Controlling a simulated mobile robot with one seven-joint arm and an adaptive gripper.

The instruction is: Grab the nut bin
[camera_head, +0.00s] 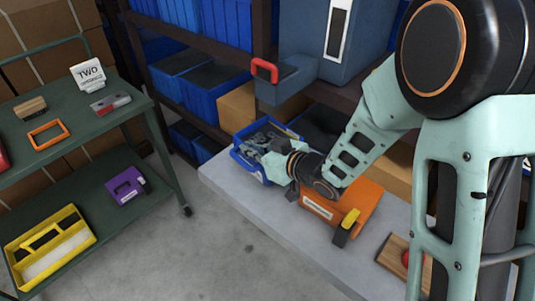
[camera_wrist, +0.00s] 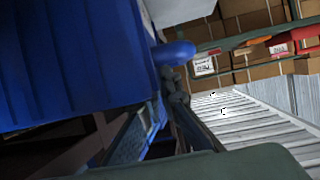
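The nut bin (camera_head: 248,168) is a small open blue bin at the back left end of the grey table in the head view. It holds grey metal pieces, partly covered by my gripper. My gripper (camera_head: 264,152) reaches in from the right, with its end over or inside the bin. Its fingertips are hard to make out there. In the wrist view a dark finger (camera_wrist: 186,115) stands beside blue plastic, with a rounded blue part near its tip. I cannot tell whether the fingers are closed on the bin's wall.
An orange case (camera_head: 345,205) lies on the table (camera_head: 270,205) beside my wrist. A wooden board (camera_head: 393,256) is nearer the front. Shelves of blue bins (camera_head: 183,75) stand behind. A green cart (camera_head: 75,120) stands left, with clear floor (camera_head: 230,250) between.

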